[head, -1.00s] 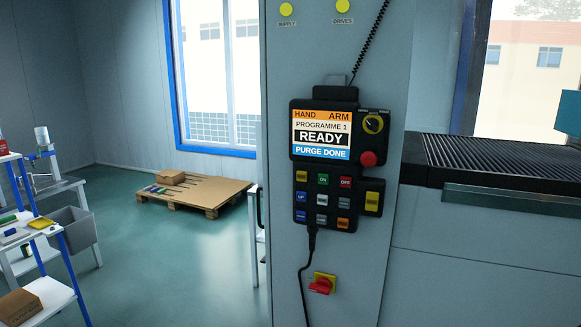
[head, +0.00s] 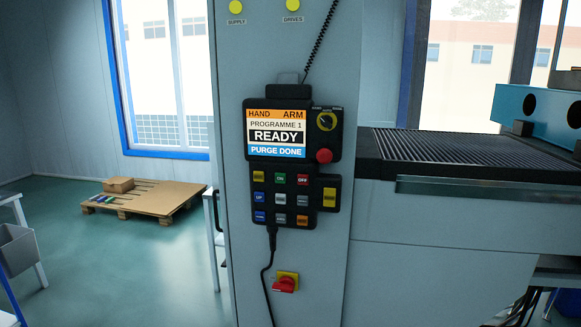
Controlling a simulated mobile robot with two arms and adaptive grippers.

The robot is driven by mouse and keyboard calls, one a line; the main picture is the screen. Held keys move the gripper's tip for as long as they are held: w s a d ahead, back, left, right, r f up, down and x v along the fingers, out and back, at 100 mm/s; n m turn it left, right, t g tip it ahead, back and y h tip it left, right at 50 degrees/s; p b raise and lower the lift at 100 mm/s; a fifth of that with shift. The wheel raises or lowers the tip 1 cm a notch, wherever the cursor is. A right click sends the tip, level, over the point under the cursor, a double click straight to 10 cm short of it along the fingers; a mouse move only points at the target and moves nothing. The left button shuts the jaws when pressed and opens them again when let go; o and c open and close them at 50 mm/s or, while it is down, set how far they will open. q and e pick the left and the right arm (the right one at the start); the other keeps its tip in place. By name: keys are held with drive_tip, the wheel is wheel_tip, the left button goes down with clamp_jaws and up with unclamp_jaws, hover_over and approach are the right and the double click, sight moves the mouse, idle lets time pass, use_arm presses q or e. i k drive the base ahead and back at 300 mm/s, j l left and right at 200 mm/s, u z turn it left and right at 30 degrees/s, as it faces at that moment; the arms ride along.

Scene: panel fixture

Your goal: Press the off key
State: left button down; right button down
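The off key (head: 303,180) is a red key in the top row of the keypad, at its right end, on the black control pendant (head: 257,205). The pendant hangs on the front of a grey cabinet (head: 335,245). A green key (head: 280,179) marked ON sits left of the off key. The pendant's screen (head: 277,135) reads HAND, ARM, PROGRAMME 1, READY and PURGE DONE. Nothing covers the off key. Neither of my grippers shows in the head view.
A red and yellow switch (head: 285,283) is below the pendant. A ridged black bed (head: 440,150) juts out at right. Open floor lies at left, with a pallet (head: 160,199).

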sight(303, 179)
drive_tip(key=i+j+z, duration=0.25)
drive_tip(key=j, duration=0.3)
drive_tip(key=i+j+z, duration=0.25)
drive_tip(key=j, duration=0.25)
drive_tip(key=j+z, duration=0.3)
drive_tip(key=j, duration=0.3)
drive_tip(key=j+z, duration=0.25)
drive_tip(key=j, duration=0.35)
drive_tip(key=i, duration=0.05)
